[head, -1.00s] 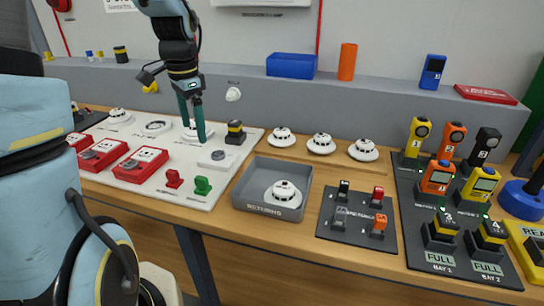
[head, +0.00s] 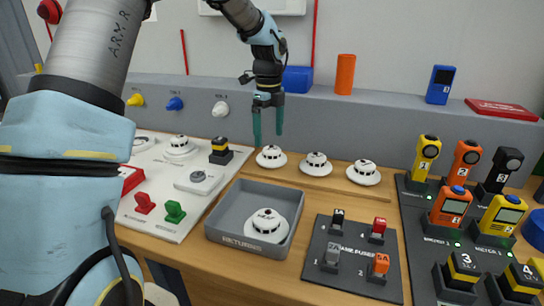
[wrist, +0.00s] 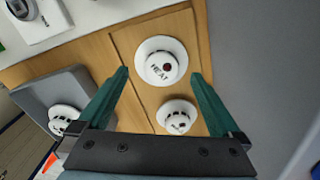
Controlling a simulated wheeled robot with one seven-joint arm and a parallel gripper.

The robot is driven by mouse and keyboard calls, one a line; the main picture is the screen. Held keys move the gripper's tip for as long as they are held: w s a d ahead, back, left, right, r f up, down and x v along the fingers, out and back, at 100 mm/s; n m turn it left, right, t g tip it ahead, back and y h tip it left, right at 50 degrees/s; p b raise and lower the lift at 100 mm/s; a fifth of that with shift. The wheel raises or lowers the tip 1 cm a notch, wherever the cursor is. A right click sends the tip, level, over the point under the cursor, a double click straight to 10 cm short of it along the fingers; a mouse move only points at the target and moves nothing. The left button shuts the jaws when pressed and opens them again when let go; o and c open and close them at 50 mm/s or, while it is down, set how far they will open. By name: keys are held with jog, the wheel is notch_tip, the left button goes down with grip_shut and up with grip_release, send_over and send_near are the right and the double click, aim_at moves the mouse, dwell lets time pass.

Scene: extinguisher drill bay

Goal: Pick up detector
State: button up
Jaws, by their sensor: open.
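Three white round detectors stand in a row on a wooden board: left (head: 270,159), middle (head: 316,165) and right (head: 363,174). My gripper (head: 268,138) is open and empty, pointing down just above the left one. In the wrist view, the left detector (wrist: 161,62), marked HEAT, lies between and beyond the fingertips (wrist: 160,73). The middle detector (wrist: 177,118) shows nearer the gripper's base. Another detector (head: 267,226) sits in the grey returns tray (head: 222,215). One more detector (head: 179,146) is on the white panel.
A dark fuse panel (head: 345,265) with several fuses lies right of the tray. Handheld devices (head: 450,206) stand at the right. A grey ledge (head: 380,120) runs behind the board, carrying a blue box (head: 298,79) and an orange cylinder (head: 345,75).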

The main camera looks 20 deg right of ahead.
aim_at(272, 149)
jog(key=f, duration=0.1)
jog(key=f+p, duration=0.1)
jog(key=f, duration=0.2)
jog(key=shift+s+d+f+p, duration=0.1)
jog(key=shift+s+d+p, duration=0.25)
jog(key=shift+d, duration=0.05)
jog(key=shift+f, duration=0.5)
jog(key=c, duration=1.5)
jog(key=shift+c, duration=0.2)
